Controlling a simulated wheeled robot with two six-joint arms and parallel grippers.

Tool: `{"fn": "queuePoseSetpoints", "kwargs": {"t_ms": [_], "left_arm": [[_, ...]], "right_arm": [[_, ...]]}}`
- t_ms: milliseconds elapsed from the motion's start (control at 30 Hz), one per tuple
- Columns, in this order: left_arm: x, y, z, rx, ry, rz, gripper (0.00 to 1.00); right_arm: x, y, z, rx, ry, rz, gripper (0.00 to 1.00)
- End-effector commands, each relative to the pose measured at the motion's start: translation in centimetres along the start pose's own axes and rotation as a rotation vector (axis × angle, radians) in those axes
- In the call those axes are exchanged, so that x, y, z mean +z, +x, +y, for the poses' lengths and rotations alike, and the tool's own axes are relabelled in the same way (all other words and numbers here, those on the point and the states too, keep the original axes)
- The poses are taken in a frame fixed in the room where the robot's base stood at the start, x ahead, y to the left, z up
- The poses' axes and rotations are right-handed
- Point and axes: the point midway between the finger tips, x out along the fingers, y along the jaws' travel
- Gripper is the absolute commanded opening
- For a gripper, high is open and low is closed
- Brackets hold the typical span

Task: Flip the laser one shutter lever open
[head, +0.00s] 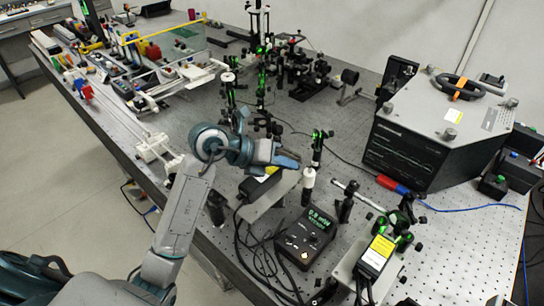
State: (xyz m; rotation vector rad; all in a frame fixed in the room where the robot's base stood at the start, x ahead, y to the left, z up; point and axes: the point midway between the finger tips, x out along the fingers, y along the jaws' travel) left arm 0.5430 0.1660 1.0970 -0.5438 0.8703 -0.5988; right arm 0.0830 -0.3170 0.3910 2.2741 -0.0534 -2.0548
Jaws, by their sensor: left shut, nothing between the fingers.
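My left arm reaches in from the lower left, and its left gripper (294,162) is shut and empty over the middle of the bench. Just below it is a black laser box (257,188) on a pale angled mount, partly hidden by the gripper. A second black laser box with a yellow label (377,252) stands at the front right. I cannot tell which one is laser one. The shutter lever cannot be made out, nor whether it touches the gripper. My right gripper is not in view.
A power meter (305,237) with a lit display and loose black cables lies in front of the gripper. Optic posts (311,178) stand close to its right. A large grey and black instrument (432,135) stands at the right. The perforated bench top (465,240) is bare at the front right.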

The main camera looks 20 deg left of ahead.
Motion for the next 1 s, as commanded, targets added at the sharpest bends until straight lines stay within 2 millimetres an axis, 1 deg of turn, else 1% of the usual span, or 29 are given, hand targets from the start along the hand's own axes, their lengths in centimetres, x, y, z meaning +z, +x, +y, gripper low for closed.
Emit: {"fn": "queuePoseSetpoints", "kwargs": {"t_ms": [233,500,900,1000], "left_arm": [[0.0,0.0,0.1,0.000,-0.001,0.001,0.00],[0.2,-0.2,1.3,0.000,-0.001,0.001,0.00],[0.3,-0.3,1.5,-0.001,-0.001,0.000,0.00],[0.7,-0.7,1.5,-0.001,0.000,0.001,0.00]], "right_arm": [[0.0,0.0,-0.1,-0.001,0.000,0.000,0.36],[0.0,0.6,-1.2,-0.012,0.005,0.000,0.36],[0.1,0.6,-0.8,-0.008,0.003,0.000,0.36],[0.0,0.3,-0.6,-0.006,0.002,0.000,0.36]]}}
